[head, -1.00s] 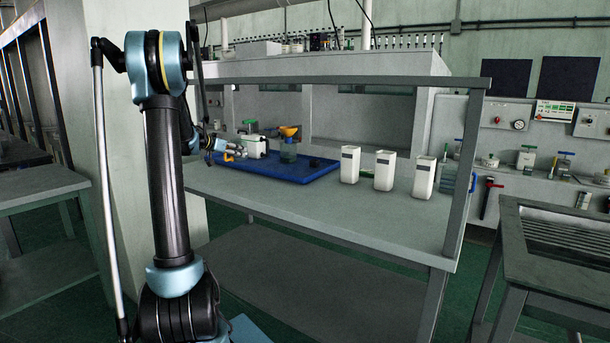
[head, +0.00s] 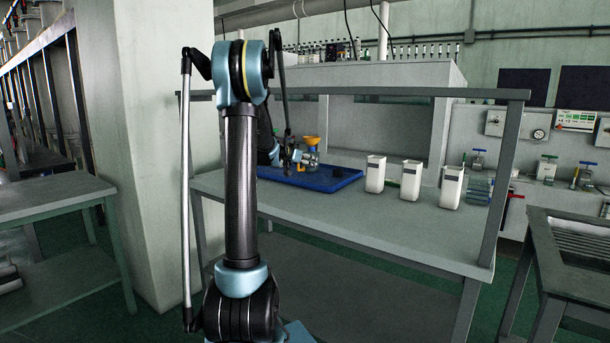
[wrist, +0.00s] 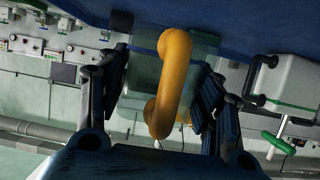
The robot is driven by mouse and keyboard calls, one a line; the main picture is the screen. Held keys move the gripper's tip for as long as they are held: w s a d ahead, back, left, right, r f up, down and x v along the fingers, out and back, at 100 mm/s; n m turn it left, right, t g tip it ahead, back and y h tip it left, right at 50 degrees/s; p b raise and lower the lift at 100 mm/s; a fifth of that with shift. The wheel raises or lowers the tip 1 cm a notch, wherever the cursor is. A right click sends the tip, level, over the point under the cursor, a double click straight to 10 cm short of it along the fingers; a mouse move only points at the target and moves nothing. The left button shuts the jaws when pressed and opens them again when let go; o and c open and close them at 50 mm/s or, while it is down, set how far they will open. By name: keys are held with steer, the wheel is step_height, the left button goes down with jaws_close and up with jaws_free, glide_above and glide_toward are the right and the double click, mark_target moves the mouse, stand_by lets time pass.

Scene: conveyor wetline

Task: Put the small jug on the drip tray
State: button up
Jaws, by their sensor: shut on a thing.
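The small jug shows in the wrist view as a clear greenish body with a thick yellow-orange handle (wrist: 175,80). My gripper (wrist: 160,95) has a finger on each side of it and is shut on it. In the head view my gripper (head: 292,160) is over the left part of a blue tray (head: 335,183) on the bench. The jug is small there and partly hidden by my gripper, near an orange funnel-like piece (head: 311,141). I cannot tell whether the jug touches the tray.
Three white open containers (head: 411,180) stand right of the tray on the bench (head: 400,225). A bench post (head: 500,180) stands at the right. In the wrist view a white canister (wrist: 290,85) with a green valve handle is close to my right finger.

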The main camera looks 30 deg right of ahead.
mark_target(303, 170)
steer(key=shift+f, duration=2.25)
steer(key=o, duration=1.2)
steer(key=s+a+r+y, duration=0.1)
steer(key=s+a, duration=0.3)
steer(key=a, duration=0.3)
steer(key=s+a+r+n, duration=0.1)
steer(key=s+a, duration=0.2)
steer(key=a, duration=0.4)
steer(key=s+a+r+n+y, duration=0.1)
steer(key=s+a, duration=0.3)
steer(key=a, duration=0.3)
steer(key=shift+s+y, duration=0.3)
steer(key=s+a+f+n+g+y, duration=0.1)
steer(key=s+a+f+n+y, duration=0.2)
steer(key=s+a+f, duration=0.3)
steer(key=s+a+f+n+g+y, duration=0.1)
steer(key=s+a+f+n+y, duration=0.2)
steer(key=s+a, duration=1.1)
steer(key=s+a+f+n+y, duration=0.3)
steer(key=s+a+f+n, duration=0.2)
steer(key=s+a+f, duration=0.3)
steer(key=s+a, duration=0.2)
steer(key=a, duration=0.1)
steer(key=shift+a+f+n+g+y, duration=0.15)
steer(key=shift+f+n+g+y, duration=0.15)
steer(key=shift+n+g+y, duration=0.1)
